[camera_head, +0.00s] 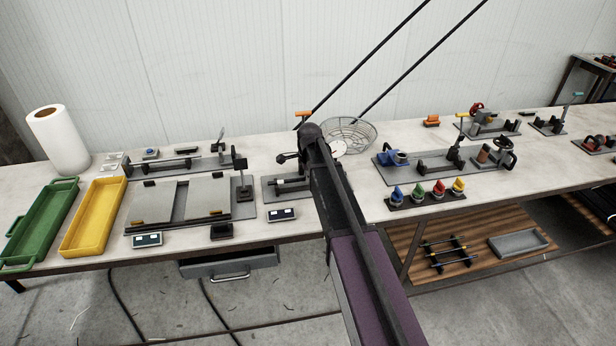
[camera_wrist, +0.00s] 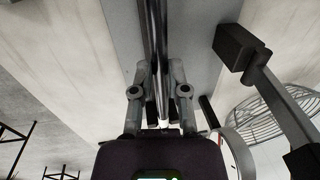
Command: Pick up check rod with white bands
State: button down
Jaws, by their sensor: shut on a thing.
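My gripper (camera_wrist: 160,85) shows in the wrist view with its two grey fingers closed in on a shiny metal rod (camera_wrist: 155,40). The rod runs from the top of the wrist view down between the fingers. In the head view my arm covers most of the gripper and the rod, over the middle of the bench. A rack (camera_head: 445,252) with dark rods and coloured ends stands on the lower shelf; its details are too small to read.
A wire basket (camera_head: 350,133) stands just right of my arm, beside a dial gauge (camera_head: 338,147). A green tray (camera_head: 40,222) and a yellow tray (camera_head: 93,215) lie at the left. Fixtures crowd the bench (camera_head: 365,205). A grey tray (camera_head: 517,243) sits on the lower shelf.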

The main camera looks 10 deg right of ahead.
jog(key=shift+r+p, duration=1.35)
jog(key=shift+r, duration=0.15)
jog(key=s+d+r+p, duration=0.1)
jog(key=s+d, duration=0.1)
jog(key=s, duration=0.5)
jog(key=s+d+p, duration=0.1)
jog(key=s+d, duration=0.1)
jog(key=s, duration=0.6)
jog(key=shift+s+r, duration=0.25)
jog(key=shift+r, duration=0.15)
jog(key=shift+d+f, duration=0.1)
jog(key=shift+d, duration=0.1)
